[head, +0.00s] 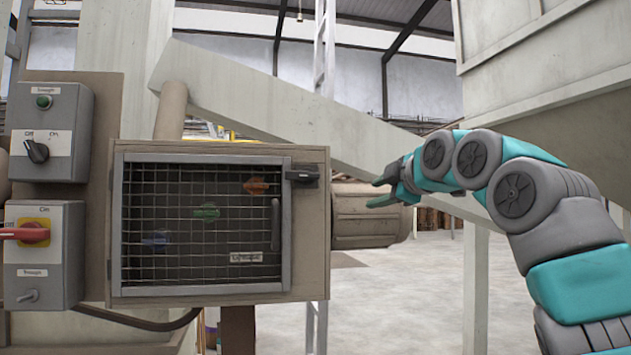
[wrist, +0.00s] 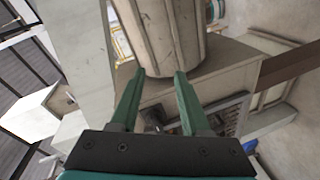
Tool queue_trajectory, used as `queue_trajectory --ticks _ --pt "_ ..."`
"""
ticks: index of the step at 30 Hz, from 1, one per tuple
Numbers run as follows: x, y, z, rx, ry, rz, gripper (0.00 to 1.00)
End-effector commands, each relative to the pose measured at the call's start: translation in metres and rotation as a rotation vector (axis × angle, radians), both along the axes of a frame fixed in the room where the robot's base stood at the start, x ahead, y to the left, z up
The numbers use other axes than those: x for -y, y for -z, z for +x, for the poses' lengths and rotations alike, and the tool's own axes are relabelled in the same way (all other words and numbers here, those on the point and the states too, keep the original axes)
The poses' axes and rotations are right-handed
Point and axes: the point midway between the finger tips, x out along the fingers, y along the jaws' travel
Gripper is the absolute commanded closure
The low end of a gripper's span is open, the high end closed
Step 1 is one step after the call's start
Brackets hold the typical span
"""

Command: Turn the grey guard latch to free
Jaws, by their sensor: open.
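The guard latch (head: 302,176) is a dark grey piece at the top right corner of the mesh guard door (head: 286,230). Its lever looks level, lying across the door frame onto the box. My gripper (head: 378,192) is to the right of the latch in the head view, apart from it, with its green fingers pointing left. In the wrist view the two fingers (wrist: 155,85) are spread with nothing held between them.
A ribbed motor housing (head: 365,215) sticks out of the box's right side, close to my gripper; it also fills the wrist view's top (wrist: 160,35). A sloping chute (head: 270,110) runs above. Switch boxes (head: 70,140) with a red handle (head: 25,233) stand left. Floor at right is open.

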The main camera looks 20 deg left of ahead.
Motion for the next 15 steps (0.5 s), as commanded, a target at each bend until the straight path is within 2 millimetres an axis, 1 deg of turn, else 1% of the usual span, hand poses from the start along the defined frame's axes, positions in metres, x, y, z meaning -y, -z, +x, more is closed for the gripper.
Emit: queue_trajectory --ticks 1,3,6,9,12,15 --pt "-0.011 -0.006 -0.008 0.067 -0.052 -0.023 0.54" --pt "-0.025 -0.015 -0.022 0.156 -0.119 -0.054 0.54" --pt "-0.043 -0.025 -0.045 0.266 -0.200 -0.092 0.54" --pt "-0.052 -0.030 -0.062 0.344 -0.255 -0.115 0.54" --pt "-0.058 -0.033 -0.074 0.394 -0.288 -0.130 0.54" --pt "-0.061 -0.035 -0.079 0.414 -0.302 -0.136 0.54"
